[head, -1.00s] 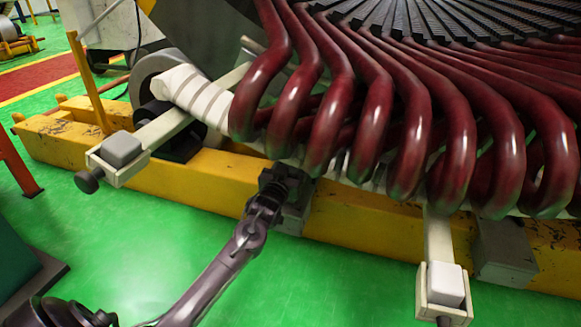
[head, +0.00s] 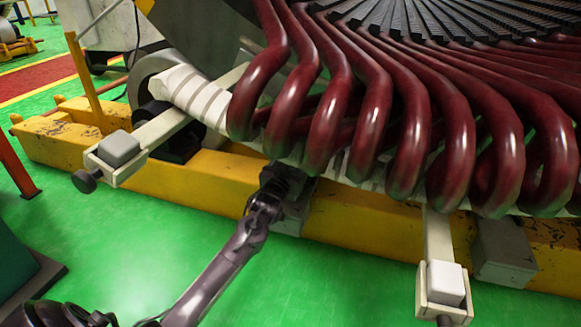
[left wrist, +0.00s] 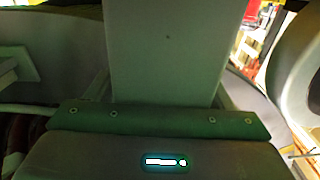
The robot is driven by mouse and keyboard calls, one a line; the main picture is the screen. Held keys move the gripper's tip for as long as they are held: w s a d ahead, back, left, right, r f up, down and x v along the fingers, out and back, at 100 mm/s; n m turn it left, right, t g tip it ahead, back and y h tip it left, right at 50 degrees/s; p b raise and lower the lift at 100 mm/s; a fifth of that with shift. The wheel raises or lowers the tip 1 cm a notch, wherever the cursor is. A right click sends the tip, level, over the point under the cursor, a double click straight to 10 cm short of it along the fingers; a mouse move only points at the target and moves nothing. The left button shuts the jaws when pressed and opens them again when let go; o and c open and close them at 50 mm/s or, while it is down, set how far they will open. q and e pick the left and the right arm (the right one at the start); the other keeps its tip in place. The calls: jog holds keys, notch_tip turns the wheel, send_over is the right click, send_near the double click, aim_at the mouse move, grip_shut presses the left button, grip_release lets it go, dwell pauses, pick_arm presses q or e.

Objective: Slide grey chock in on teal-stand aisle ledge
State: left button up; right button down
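A grey chock (head: 119,149) sits on the cream ledge (head: 128,172) at the left, which has a dark round knob at its outer end. A paler block (head: 446,284) sits on a similar ledge (head: 436,228) at the lower right. A teal stand (head: 22,268) is cut off at the left edge. My left gripper (head: 282,182) is under the red coil ends, at a grey block (head: 292,218) on the yellow beam. Its fingertips are hidden or too dark to read. The left wrist view shows a broad pale slab (left wrist: 165,55) close ahead. My right gripper is out of view.
Red coil ends (head: 375,110) hang low over my left gripper. The yellow beam (head: 210,182) runs across below them, with another grey block (head: 505,252) at the right. A yellow post (head: 88,85) stands at the left. Green floor (head: 340,285) is clear in front.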

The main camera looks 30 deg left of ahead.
pick_arm(q)
jog(key=shift+o, duration=0.2)
jog(key=shift+f, duration=0.25)
jog(key=shift+s+d+r+p, duration=0.1)
jog(key=shift+s+p, duration=0.2)
jog(key=shift+p, duration=0.05)
jog(key=p+v, duration=0.4)
jog(key=v, duration=0.2)
jog(key=shift+s+r, duration=0.15)
jog(key=shift+r, duration=0.05)
jog(key=shift+s+f+p, duration=0.15)
jog(key=shift+s+p, duration=0.2)
jog(key=shift+s, duration=0.15)
